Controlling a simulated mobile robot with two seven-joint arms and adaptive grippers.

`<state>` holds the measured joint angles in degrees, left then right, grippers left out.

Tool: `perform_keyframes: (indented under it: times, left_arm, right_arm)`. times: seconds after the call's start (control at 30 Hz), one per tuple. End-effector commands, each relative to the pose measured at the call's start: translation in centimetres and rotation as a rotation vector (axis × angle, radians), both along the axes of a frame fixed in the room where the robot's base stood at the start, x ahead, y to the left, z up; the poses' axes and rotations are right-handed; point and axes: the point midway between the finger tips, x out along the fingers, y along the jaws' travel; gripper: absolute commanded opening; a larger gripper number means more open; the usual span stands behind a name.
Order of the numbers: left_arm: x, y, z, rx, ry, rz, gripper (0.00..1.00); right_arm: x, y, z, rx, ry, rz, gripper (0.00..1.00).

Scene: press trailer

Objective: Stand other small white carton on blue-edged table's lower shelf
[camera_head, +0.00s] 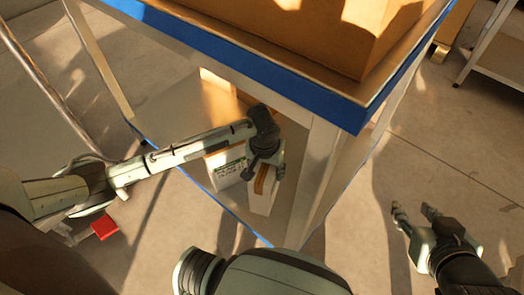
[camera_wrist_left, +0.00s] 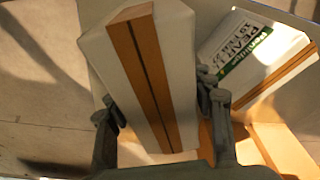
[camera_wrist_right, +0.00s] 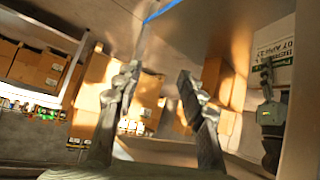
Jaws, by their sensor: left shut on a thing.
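The blue-edged table (camera_head: 330,105) has a pale lower shelf (camera_head: 185,105). My left gripper (camera_head: 264,170) reaches in under the tabletop and is shut on a small white carton (camera_head: 261,203) with a tan strip. The carton is upright or nearly so, over the shelf's near part; I cannot tell whether its base touches. In the left wrist view this carton (camera_wrist_left: 180,75) sits between the fingers (camera_wrist_left: 160,110). Another white carton (camera_head: 228,165), with green and black print, stands beside it; its label also shows in the left wrist view (camera_wrist_left: 250,50). My right gripper (camera_head: 415,222) is open and empty outside the table.
A large brown box (camera_head: 310,30) stands on the tabletop. A table leg (camera_head: 314,180) rises close to the right of the held carton. A tan box (camera_head: 217,82) shows deeper under the tabletop. The floor (camera_head: 455,150) around my right gripper is clear.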

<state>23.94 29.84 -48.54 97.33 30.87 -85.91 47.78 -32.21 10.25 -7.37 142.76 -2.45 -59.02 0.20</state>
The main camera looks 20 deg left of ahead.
Motion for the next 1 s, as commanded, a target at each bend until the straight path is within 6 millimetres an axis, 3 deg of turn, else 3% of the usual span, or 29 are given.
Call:
perform_keyframes:
  times: [0.2, 0.53, 0.8, 1.0]
  left_arm:
    - [0.2, 0.0, -2.6, -0.002, -0.004, 0.000, 0.00]
    - [0.2, 0.0, -4.4, -0.002, -0.004, 0.000, 0.00]
    - [0.2, -0.1, -7.1, -0.002, -0.005, 0.000, 0.00]
    - [0.2, -0.1, -7.6, -0.002, -0.006, 0.000, 0.00]
  right_arm:
    - [1.9, 2.4, 2.3, 0.057, -0.150, 0.042, 0.40]
    - [2.8, 4.0, 4.3, 0.101, -0.256, 0.071, 0.40]
    - [3.8, 6.3, 7.7, 0.171, -0.424, 0.111, 0.40]
    - [3.9, 6.7, 8.7, 0.187, -0.463, 0.119, 0.40]
